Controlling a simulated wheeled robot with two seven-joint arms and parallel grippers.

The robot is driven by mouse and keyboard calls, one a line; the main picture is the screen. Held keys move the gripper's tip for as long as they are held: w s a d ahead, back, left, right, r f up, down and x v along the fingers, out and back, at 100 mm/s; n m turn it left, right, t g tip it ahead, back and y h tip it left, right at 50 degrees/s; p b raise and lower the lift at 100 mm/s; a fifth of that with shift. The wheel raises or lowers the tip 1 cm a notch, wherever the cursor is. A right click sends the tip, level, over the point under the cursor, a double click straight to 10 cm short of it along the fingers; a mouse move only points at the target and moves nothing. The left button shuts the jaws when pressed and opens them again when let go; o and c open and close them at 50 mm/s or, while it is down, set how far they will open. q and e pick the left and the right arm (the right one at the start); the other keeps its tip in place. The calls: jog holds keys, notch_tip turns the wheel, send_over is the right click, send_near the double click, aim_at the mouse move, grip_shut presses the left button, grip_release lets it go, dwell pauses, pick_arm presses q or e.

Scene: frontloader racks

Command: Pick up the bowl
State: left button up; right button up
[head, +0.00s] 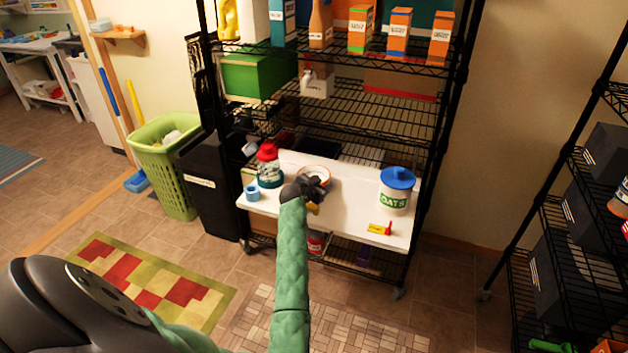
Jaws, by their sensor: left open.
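The bowl (318,172) sits on the white board of the black wire rack; its rim is pale with an orange-brown tone. My left gripper (310,191) is over the near side of the bowl and hides part of it. The jaws are dark and small in the head view, and they are open. I cannot tell whether a finger touches the rim. My green-sleeved left arm reaches up from the bottom middle. My right gripper is not in view.
On the white board (345,212) stand an oats canister (396,192), a red-topped jar (269,166), a blue tape roll (252,193) and a small yellow-red item (380,228). A wire shelf with boxes is above. A green basket (172,170) and a black bin (208,185) stand left.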

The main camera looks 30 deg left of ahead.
pick_arm(q)
jog(key=shift+w+f, duration=0.1)
jog(key=shift+w, duration=0.15)
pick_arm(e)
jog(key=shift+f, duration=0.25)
pick_arm(q)
jog(key=shift+c, duration=0.2)
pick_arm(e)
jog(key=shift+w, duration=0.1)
pick_arm(q)
grip_shut()
